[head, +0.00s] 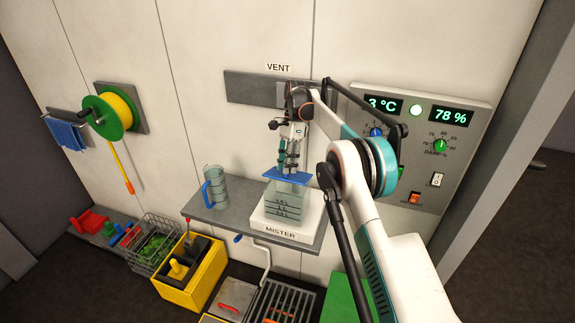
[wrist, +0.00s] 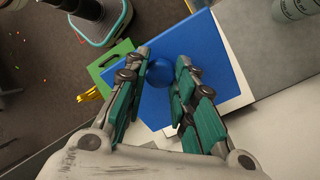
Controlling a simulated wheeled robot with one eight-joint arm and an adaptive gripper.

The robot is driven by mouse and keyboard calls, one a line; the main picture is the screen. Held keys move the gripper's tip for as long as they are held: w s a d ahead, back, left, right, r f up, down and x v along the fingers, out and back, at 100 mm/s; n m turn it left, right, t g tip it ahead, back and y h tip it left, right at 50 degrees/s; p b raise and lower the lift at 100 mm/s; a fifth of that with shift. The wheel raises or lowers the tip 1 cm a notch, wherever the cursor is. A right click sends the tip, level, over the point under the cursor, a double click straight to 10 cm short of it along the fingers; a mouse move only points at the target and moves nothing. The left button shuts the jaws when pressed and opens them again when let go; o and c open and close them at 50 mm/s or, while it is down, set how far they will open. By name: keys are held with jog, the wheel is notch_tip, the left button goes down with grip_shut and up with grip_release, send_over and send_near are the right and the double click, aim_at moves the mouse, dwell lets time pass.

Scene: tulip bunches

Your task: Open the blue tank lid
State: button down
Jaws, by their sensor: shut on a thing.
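The blue tank lid (head: 290,178) is a flat square plate at the top of the clear, graduated tank (head: 283,205) on the white mister base (head: 285,228). In the head view it looks slightly tilted; I cannot tell whether it touches the tank rim. My gripper (head: 288,163) points down over the lid. In the wrist view the lid (wrist: 205,50) has a round blue knob between the fingers of my gripper (wrist: 161,78), which is shut on it. The lid hides the tank in the wrist view.
A clear jug with a blue handle (head: 215,188) stands left of the mister on the grey shelf (head: 240,222). A yellow box (head: 205,285) and a wire basket (head: 152,245) are lower left. The control panel (head: 460,150) is on the wall at right.

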jog(key=c, duration=1.3)
grip_release()
notch_tip(320, 180, up, 10)
